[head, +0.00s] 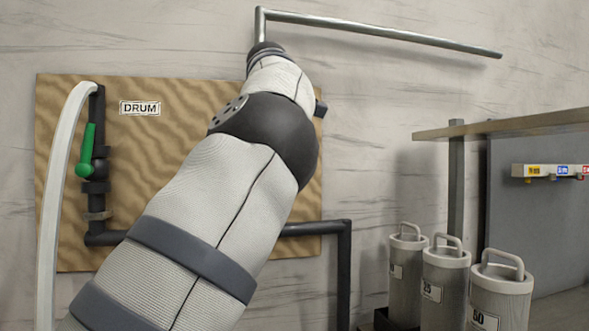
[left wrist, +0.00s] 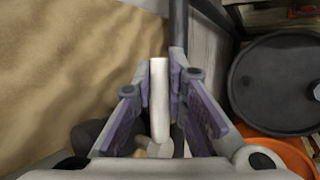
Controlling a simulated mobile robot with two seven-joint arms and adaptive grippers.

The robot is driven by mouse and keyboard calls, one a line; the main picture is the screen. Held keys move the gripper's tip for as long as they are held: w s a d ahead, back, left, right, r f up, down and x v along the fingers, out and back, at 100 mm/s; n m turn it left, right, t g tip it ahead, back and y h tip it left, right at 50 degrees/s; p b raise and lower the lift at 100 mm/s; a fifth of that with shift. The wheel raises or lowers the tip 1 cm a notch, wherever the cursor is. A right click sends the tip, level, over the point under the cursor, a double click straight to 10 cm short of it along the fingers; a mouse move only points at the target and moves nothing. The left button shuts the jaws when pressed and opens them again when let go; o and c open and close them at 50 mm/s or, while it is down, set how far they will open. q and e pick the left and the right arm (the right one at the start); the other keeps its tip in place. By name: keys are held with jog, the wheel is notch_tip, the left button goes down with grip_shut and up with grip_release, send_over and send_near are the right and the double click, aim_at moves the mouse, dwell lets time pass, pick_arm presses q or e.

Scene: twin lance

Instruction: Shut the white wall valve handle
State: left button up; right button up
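The white valve handle (left wrist: 159,100) shows in the left wrist view as a narrow pale bar between the fingers of my left gripper (left wrist: 161,72). The fingertips are close together, with the bar filling the narrow space between them; the gripper appears shut on it. A dark pipe (left wrist: 179,25) runs just beyond. In the head view my left arm crosses the middle and hides the white handle and my left gripper. My right gripper is not in view.
The tan wall board (head: 180,95) carries the pipework. A grey metal rod (head: 385,32) runs along the wall above. Several grey canisters (head: 445,285) stand lower right beneath a shelf (head: 510,124). A dark round lid (left wrist: 275,82) and an orange object (left wrist: 282,153) lie right in the wrist view.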

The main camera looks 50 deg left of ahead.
pick_arm(q)
jog(key=o, duration=0.4)
jog(key=shift+f, duration=0.1)
jog(key=v, duration=1.2)
